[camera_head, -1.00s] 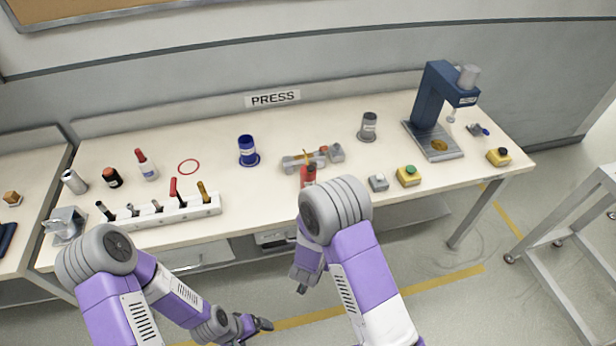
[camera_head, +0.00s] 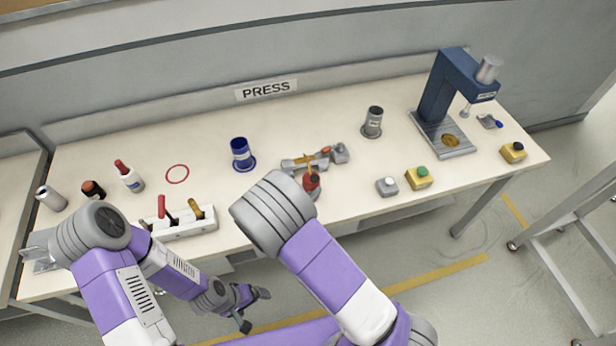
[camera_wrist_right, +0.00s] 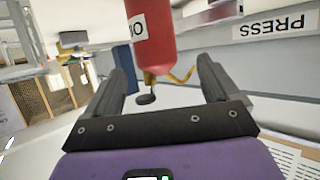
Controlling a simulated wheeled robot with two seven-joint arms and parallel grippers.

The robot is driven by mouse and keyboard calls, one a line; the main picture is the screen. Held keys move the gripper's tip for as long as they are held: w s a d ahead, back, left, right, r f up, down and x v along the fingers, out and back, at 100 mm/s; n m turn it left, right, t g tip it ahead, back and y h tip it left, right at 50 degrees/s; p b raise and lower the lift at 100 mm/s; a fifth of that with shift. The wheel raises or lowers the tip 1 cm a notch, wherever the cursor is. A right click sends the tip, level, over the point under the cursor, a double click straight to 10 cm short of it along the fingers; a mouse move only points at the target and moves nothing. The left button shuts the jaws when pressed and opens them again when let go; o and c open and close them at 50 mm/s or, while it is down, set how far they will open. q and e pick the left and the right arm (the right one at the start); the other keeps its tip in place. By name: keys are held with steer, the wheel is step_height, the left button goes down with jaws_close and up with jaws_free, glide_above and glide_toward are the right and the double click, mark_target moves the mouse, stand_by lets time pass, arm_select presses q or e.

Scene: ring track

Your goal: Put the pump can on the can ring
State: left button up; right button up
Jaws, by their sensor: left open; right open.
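The pump can (camera_head: 311,183), red with a brass spout, stands near the table's front edge in the head view, partly behind my right arm. In the right wrist view the red can (camera_wrist_right: 165,35) appears upside down, just ahead of the fingertips. My right gripper (camera_wrist_right: 165,75) is open, with a finger toward each side of the can; I cannot tell whether either touches it. The can ring (camera_head: 177,174), a thin red outline, lies empty on the table left of centre. My left gripper (camera_head: 256,309) is open and empty, low before the table.
A blue can (camera_head: 240,152) stands between the ring and the pump can. A blue press (camera_head: 440,100) stands right.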

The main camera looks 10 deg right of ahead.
steer(key=shift+w+d+f, duration=0.2)
steer(key=shift+d+f, duration=0.05)
steer(key=shift+d, duration=0.35)
steer(key=shift+b+x, duration=0.55)
steer(key=shift+x, duration=1.85)
